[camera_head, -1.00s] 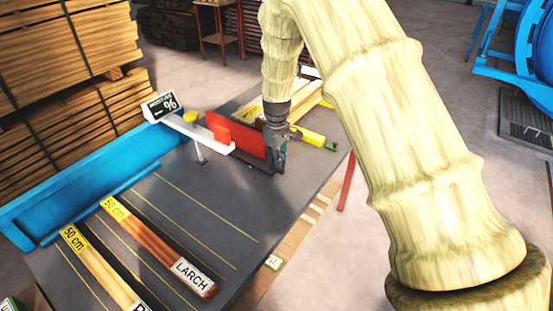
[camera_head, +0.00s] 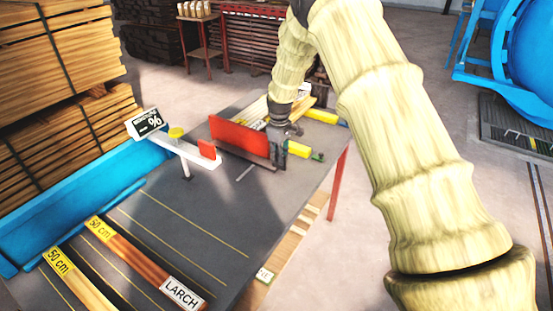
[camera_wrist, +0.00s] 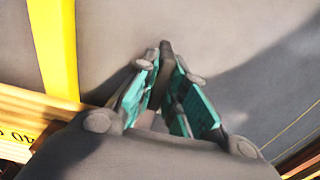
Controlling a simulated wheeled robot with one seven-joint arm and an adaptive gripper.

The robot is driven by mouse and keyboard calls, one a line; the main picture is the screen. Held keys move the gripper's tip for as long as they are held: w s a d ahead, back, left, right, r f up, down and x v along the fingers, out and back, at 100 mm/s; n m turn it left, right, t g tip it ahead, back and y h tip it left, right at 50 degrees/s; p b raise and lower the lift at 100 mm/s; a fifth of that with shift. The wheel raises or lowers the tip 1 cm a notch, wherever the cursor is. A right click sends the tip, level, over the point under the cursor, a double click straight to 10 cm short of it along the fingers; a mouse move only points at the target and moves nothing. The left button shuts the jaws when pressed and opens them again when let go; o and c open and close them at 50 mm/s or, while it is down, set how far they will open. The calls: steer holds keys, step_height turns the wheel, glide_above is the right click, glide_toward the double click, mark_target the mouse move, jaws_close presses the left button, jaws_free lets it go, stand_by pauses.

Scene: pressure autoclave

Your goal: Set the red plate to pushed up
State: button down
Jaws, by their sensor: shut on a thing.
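The red plate (camera_head: 232,134) stands upright on the dark grey tabletop (camera_head: 215,205), toward its far end. A dark bar (camera_head: 238,153) runs along its lower edge. My gripper (camera_head: 277,152) is at the right end of this bar. In the wrist view, the teal-padded fingers of my gripper (camera_wrist: 168,70) are closed around a dark grey piece (camera_wrist: 166,50), which looks like the end of the bar. The red face of the plate cannot be made out in the wrist view.
A white arm (camera_head: 185,148) with a red tip and a percent display (camera_head: 147,123) stands left of the plate. A blue rail (camera_head: 80,205) borders the table. Labelled wood strips (camera_head: 150,262) lie in front. A yellow part (camera_head: 297,150) is close right of my gripper.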

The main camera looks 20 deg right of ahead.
steer(key=c, duration=1.5)
jaws_free()
steer(key=shift+r, duration=0.15)
step_height(320, 180, up, 12)
steer(key=shift+f, duration=0.15)
